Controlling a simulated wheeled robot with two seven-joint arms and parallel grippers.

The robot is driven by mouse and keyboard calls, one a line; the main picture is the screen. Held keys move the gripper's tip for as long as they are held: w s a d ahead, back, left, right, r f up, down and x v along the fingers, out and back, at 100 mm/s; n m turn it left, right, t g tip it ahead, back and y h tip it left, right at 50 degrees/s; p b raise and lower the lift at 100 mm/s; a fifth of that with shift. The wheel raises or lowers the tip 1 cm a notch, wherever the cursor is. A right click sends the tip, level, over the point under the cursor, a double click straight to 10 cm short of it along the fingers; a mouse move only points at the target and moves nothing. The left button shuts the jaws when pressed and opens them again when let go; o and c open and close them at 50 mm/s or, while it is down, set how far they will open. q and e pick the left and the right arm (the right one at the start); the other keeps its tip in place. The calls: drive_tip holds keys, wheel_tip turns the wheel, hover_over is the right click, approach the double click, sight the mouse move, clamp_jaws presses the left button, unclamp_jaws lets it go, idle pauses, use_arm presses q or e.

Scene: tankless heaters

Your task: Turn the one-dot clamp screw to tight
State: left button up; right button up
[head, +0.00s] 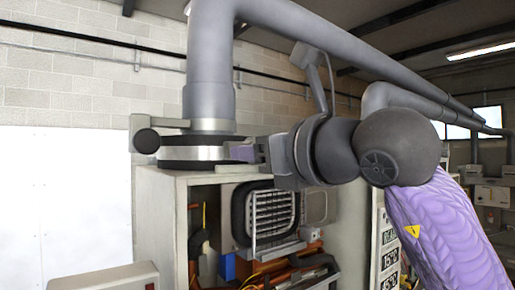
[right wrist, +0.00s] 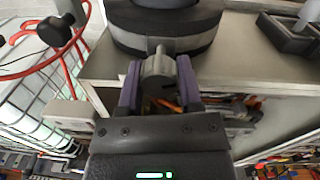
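A grey flue pipe (head: 210,70) rises from a black-and-silver clamp collar (head: 192,150) on top of the heater cabinet. The collar also shows in the right wrist view (right wrist: 170,28). A grey clamp screw head (right wrist: 158,76) sticks out from the collar on a short shaft. My right gripper (right wrist: 158,90) has its purple fingers on both sides of this screw head, with no clear gap. In the head view my right gripper (head: 243,152) reaches the collar from the right and hides the screw. I cannot make out any dots. My left gripper is not in view.
A black knob (head: 147,140) sits at the collar's left; a similar one (right wrist: 55,30) shows at upper left in the wrist view. The open cabinet (head: 158,215) holds a finned grille (head: 270,212) and pipes. A thick elbow pipe (head: 385,98) passes above my right arm.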

clamp_jaws()
drive_tip(key=m+b, duration=0.4)
drive_tip(key=shift+f, duration=0.35)
drive_tip(key=shift+r+m+b, duration=0.25)
drive_tip(key=shift+m+b, duration=0.35)
drive_tip(key=shift+m, duration=0.3)
drive_tip(key=shift+r, duration=0.1)
drive_tip(key=o, duration=0.7)
unclamp_jaws()
